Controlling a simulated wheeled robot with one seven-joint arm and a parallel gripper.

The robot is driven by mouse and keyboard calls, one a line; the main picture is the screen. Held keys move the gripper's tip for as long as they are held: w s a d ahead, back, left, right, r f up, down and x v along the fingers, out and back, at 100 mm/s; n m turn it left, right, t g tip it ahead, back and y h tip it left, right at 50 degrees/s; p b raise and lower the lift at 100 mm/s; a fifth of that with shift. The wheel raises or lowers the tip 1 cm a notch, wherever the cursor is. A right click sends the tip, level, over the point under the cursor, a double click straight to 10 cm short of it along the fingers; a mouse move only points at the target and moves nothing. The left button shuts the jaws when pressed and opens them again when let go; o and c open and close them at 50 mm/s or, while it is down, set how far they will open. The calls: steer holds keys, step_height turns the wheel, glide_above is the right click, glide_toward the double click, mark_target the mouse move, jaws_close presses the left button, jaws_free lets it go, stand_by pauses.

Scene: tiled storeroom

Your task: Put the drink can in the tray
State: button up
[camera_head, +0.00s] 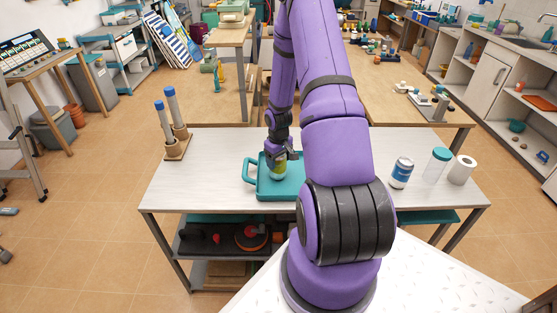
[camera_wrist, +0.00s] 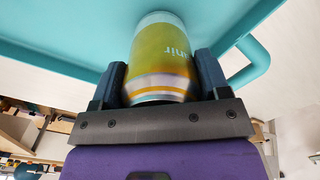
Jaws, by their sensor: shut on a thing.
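The drink can (camera_wrist: 162,60), yellow-green with silver bands, is between the two dark fingers of my gripper (camera_wrist: 160,85) in the wrist view. My gripper (camera_head: 281,155) is shut on it. In the head view the can (camera_head: 277,170) is upright over the left part of the teal tray (camera_head: 285,189), within its outline. Its far end meets the teal surface of the tray (camera_wrist: 60,40) in the wrist view; I cannot tell whether it bears its weight there. The arm hides part of the tray's right side.
The tray lies on a pale table (camera_head: 215,185). A wooden stand with two blue-topped posts (camera_head: 176,132) is at left. The table's front left is clear.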

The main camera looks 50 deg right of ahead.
steer(key=shift+f, duration=0.15)
steer(key=o, duration=1.1)
steer(key=shift+o, duration=0.2)
step_height(320, 180, up, 12)
steer(key=s+a+r+t+h, duration=0.1)
steer(key=a+r, duration=0.7)
steer(key=r, duration=0.4)
steer(key=s+a+r+t+h, duration=0.1)
steer(key=a+r, duration=0.8)
steer(key=r, duration=0.3)
steer(key=s+a+r+n+t+y, duration=0.1)
steer(key=s+a+r, duration=0.4)
steer(key=s+a, duration=0.2)
steer(key=s+a+r+t+y, duration=0.1)
steer(key=s+a+r+t, duration=0.1)
steer(key=s+a+r, duration=0.3)
steer(key=s+a, duration=0.2)
steer(key=s, duration=0.2)
steer(key=shift+s+r+n, duration=0.15)
steer(key=shift+s+n, duration=0.05)
steer(key=shift+n, duration=0.2)
